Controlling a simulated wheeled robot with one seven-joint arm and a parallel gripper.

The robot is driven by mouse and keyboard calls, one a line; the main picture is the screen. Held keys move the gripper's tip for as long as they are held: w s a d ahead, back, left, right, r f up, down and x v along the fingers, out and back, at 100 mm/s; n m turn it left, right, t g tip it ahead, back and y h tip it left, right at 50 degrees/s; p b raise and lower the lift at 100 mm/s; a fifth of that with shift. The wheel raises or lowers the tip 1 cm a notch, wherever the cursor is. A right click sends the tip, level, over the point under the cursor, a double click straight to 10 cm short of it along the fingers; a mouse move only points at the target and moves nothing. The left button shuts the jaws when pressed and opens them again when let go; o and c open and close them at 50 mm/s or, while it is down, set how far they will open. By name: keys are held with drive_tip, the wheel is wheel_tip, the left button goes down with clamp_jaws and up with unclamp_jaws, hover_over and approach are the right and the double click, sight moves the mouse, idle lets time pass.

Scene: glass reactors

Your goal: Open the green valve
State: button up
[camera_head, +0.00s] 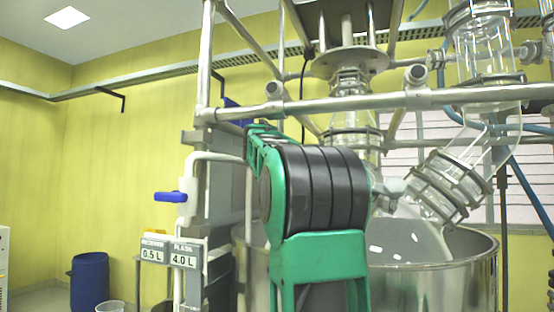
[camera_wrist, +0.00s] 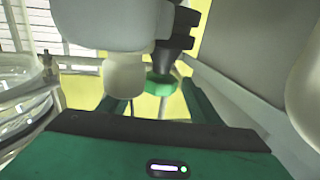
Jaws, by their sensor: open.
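In the wrist view, the green valve part (camera_wrist: 161,84) shows just beyond a pale cylindrical fitting, below a black stem piece (camera_wrist: 178,42). My gripper (camera_wrist: 152,98) is open, with a green finger on each side of the picture's middle. The green part appears between the fingertips, partly hidden by the fitting. I cannot tell whether either finger touches it. In the head view, my green and black arm fills the middle. It hides the green valve there, and the fingertips cannot be made out.
A blue-handled valve (camera_head: 170,197) sits on white piping at left. A steel vessel (camera_head: 480,270) and glassware (camera_head: 448,187) stand at right. A metal rail (camera_head: 400,102) crosses above my arm. A blue barrel (camera_head: 90,282) stands on the floor at left.

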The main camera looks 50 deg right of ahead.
drive_tip(key=shift+d, duration=0.15)
drive_tip(key=shift+c, duration=0.3)
drive_tip(key=c, duration=1)
drive_tip(key=shift+r+n+t, duration=0.1)
drive_tip(key=shift+n+t, duration=0.2)
drive_tip(key=shift+t, duration=0.1)
drive_tip(key=shift+n+t+y, duration=0.9)
drive_tip(key=shift+t+y, duration=0.1)
drive_tip(key=shift+t, duration=0.2)
drive_tip(key=shift+w+n+t+y, duration=0.15)
drive_tip(key=shift+n+t+y, duration=0.25)
drive_tip(key=o, duration=1.1)
drive_tip(key=shift+c, duration=0.2)
